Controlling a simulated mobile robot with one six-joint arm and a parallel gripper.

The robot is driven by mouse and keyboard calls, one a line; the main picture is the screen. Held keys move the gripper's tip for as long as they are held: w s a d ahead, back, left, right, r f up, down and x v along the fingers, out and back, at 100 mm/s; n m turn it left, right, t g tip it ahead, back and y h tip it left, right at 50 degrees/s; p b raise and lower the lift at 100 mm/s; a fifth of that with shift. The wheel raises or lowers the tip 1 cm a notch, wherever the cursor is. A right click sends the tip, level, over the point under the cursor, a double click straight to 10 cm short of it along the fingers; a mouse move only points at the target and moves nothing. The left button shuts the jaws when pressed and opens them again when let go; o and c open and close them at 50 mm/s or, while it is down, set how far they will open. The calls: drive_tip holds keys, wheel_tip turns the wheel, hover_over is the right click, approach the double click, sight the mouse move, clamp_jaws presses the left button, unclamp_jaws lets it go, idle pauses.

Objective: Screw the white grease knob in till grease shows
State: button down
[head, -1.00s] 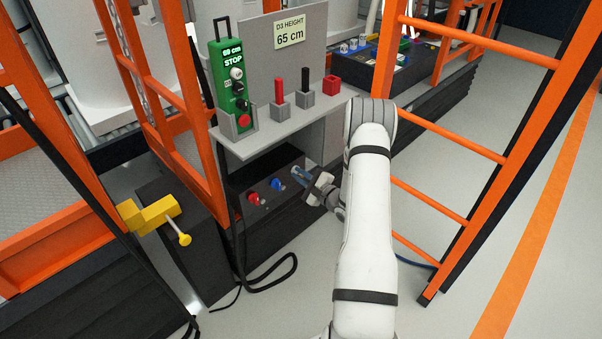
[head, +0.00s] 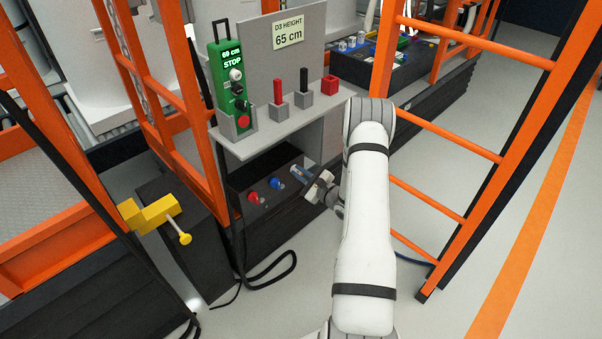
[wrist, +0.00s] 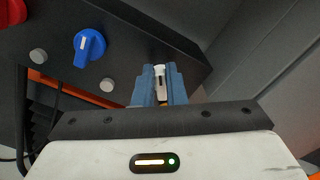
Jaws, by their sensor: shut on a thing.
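The white grease knob (wrist: 160,69) shows in the wrist view as a small white piece between the blue fingertips of my gripper (wrist: 159,86). The fingers are closed on its sides, at the edge of the dark panel box (wrist: 135,40). The fingers hide part of the knob, and I cannot tell how deep it sits. No grease can be made out around it.
A blue knob (wrist: 89,47) and a red knob (head: 253,197) sit on the box left of my gripper. A grey shelf (head: 285,125) with a green control box (head: 233,90) is above. An orange ladder (head: 430,205) stands right. A black cable (head: 270,272) hangs in front.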

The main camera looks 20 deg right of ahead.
drive_tip(key=c, duration=1.5)
unclamp_jaws()
drive_tip(key=shift+s+d, duration=0.1)
drive_tip(key=v, duration=0.7)
drive_tip(key=shift+s, duration=0.25)
